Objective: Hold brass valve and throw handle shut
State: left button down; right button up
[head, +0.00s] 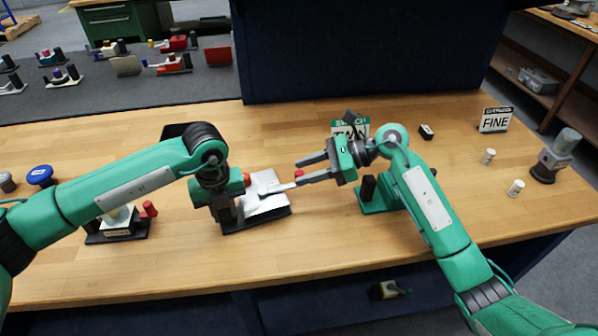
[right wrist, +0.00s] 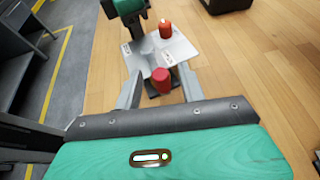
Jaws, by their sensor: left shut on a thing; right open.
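The valve I work at stands on a dark base (head: 260,221) with a light grey metal plate (head: 265,205) in the middle of the table. My left gripper (head: 226,211) is shut on its body, most of which it hides; no brass colour shows. A grey lever (head: 276,188) reaches right and seems to end in a red knob (head: 298,173). My right gripper (head: 296,173) is open, its fingers on either side of that knob. In the right wrist view the red knob (right wrist: 161,80) lies between the fingertips, with a gap visible. A second red part (right wrist: 165,29) sits beyond.
Another unit with a red knob (head: 149,209) stands left, near a blue knob (head: 41,175). A FINE sign (head: 494,120) and a grey fitting (head: 556,154) are at right. The front table strip is clear.

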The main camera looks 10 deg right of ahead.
pick_arm(q)
jog(key=shift+s+f, duration=0.15)
jog(key=shift+f, duration=0.15)
pick_arm(e)
jog(key=shift+x, duration=1.1)
jog(key=shift+f, duration=0.1)
grip_shut()
jog(key=shift+s, duration=0.1)
